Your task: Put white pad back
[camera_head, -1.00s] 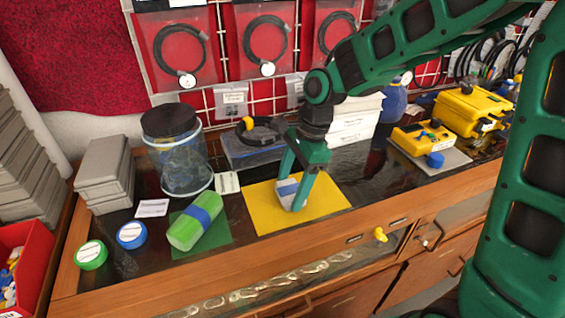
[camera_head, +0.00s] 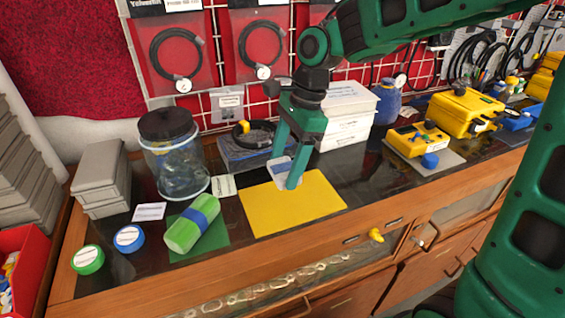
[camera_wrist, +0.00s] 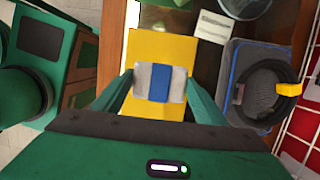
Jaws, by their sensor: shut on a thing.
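The white pad (camera_wrist: 142,79) has a blue band (camera_wrist: 153,82) around its middle. My gripper (camera_head: 287,172) is shut on it, with one green finger on each side in the wrist view. The pad also shows between the fingers in the head view (camera_head: 279,169). It is over the back edge of the yellow mat (camera_head: 300,205), close to the dark bench top. I cannot tell whether it touches the surface below.
A green pad with a blue band (camera_head: 193,224) lies on a green mat (camera_head: 214,238) at left. A clear jar (camera_head: 176,165), a coiled-cable box (camera_head: 240,158) and white boxes (camera_head: 343,131) stand behind. A yellow device (camera_head: 417,140) is at right. The yellow mat's front is clear.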

